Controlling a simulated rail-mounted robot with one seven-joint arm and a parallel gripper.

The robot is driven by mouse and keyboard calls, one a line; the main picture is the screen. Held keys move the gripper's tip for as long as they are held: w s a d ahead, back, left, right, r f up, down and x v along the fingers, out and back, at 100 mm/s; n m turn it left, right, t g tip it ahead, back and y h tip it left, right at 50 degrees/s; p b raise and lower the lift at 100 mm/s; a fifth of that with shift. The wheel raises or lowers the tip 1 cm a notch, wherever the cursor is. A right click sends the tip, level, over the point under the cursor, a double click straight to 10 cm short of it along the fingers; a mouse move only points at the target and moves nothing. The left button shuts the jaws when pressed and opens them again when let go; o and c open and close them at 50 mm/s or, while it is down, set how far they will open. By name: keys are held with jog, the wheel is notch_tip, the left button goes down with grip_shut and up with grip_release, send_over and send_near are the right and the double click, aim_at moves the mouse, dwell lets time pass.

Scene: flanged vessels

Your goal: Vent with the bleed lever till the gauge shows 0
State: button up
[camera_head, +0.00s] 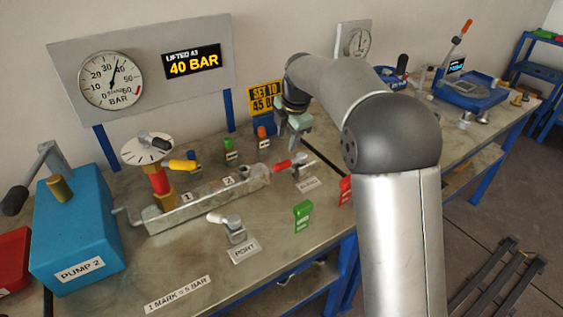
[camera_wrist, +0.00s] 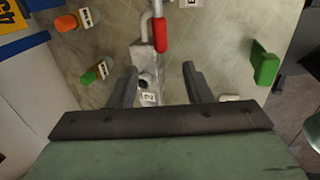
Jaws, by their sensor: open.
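The round gauge (camera_head: 111,79) on the grey panel has a scale up to 60 bar, and its needle points up between 30 and 40. A lever with a red handle (camera_head: 284,164) sits at the right end of the grey manifold block (camera_head: 205,198); I cannot read the label in front of it. The red handle (camera_wrist: 161,36) also shows in the wrist view, beyond the fingertips. My gripper (camera_head: 295,140) is open and empty above the manifold's right end, behind the red handle. In the wrist view its fingers (camera_wrist: 159,80) stand either side of the block's "2" end.
A display (camera_head: 192,62) reads "LIFTED AT 40 BAR". A yellow lever (camera_head: 183,165) and a dial-topped column (camera_head: 152,165) stand at the block's left. A white lever (camera_head: 228,222) stands by the PORT label. Green (camera_head: 302,215) and red tags stand right. Blue PUMP 2 (camera_head: 80,235) is left.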

aim_at(281, 164)
jog(key=p+x, duration=0.1)
jog(key=x, duration=1.1)
jog(key=shift+p, duration=0.3)
jog(key=shift+c, duration=0.4)
grip_shut()
